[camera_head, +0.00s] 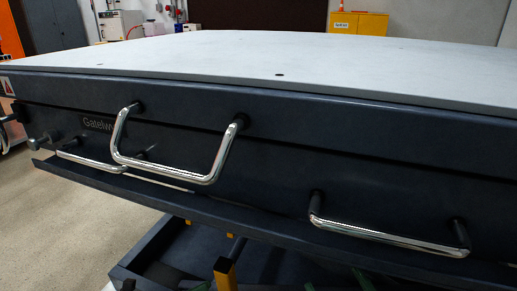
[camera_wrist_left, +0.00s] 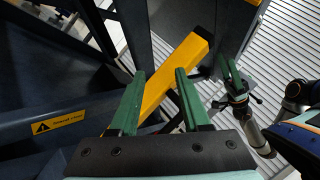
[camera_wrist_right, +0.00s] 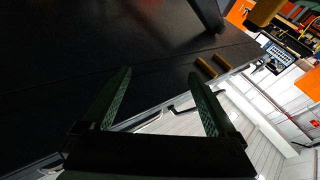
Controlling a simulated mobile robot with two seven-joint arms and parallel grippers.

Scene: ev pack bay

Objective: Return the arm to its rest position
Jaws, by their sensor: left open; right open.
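My left gripper (camera_wrist_left: 158,72) is open in the left wrist view, its two green fingers apart. A yellow bar (camera_wrist_left: 196,52) passes behind the gap between them; I cannot tell how far beyond the fingertips it is. My right gripper (camera_wrist_right: 158,76) is open in the right wrist view, with nothing between its fingers and a dark panel beyond. In the left wrist view, another green-fingered gripper (camera_wrist_left: 234,86), apparently my right one, is off to the right. In the head view only small green bits show at the bottom edge, under the pack.
A large dark battery pack (camera_head: 270,140) with a grey lid (camera_head: 300,60) fills the head view. Chrome handles (camera_head: 165,172) stick out from its front, above a dark ledge (camera_head: 150,195). A yellow post (camera_head: 225,272) stands below. Bare floor (camera_head: 50,235) is at left.

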